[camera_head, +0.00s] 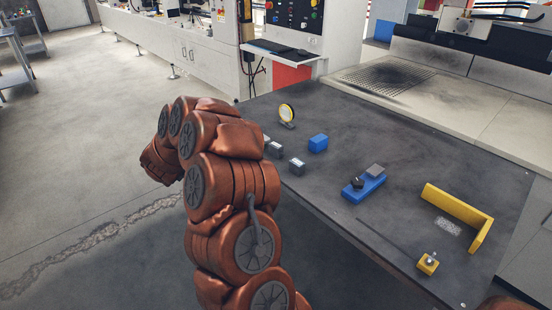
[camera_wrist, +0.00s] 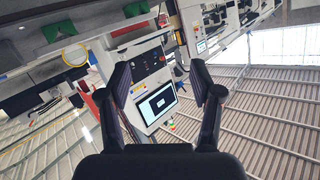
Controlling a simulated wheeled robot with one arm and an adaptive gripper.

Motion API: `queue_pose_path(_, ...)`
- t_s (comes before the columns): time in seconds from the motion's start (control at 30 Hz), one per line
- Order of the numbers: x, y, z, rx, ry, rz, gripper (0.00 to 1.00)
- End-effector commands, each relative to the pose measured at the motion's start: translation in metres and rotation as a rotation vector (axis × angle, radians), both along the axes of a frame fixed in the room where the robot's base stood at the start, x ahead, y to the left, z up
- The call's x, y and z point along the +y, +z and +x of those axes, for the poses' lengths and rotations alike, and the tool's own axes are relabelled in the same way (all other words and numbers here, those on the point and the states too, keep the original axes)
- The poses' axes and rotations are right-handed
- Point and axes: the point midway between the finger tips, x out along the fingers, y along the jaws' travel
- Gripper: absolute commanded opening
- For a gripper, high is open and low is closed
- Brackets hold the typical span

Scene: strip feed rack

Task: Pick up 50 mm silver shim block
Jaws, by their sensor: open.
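Several small silver-grey blocks sit on the dark table in the head view. One silver block (camera_head: 297,166) is nearest, a second silver block (camera_head: 275,149) is behind it, and a third (camera_head: 266,139) is partly hidden by my arm. I cannot read sizes on them, so I cannot tell which is the 50 mm shim block. My gripper (camera_wrist: 160,72) is open and empty in the wrist view, pointed at the machines and ceiling rather than the table. In the head view my arm is folded off the table's left edge, and the gripper's fingers are not visible.

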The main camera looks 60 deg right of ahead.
Motion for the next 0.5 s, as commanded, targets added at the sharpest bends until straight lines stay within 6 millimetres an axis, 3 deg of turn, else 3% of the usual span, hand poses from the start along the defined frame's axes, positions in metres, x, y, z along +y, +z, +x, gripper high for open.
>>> queue_pose_path(0.03, -0.028, -0.025, -0.021, 0.022, -0.100, -0.041, 0.65)
queue_pose_path(0.2, -0.092, -0.063, -0.098, 0.117, -0.397, -0.186, 0.65)
queue_pose_path(0.33, -0.116, -0.077, -0.146, 0.184, -0.556, -0.269, 0.65)
queue_pose_path(0.5, -0.128, -0.082, -0.177, 0.231, -0.655, -0.327, 0.65)
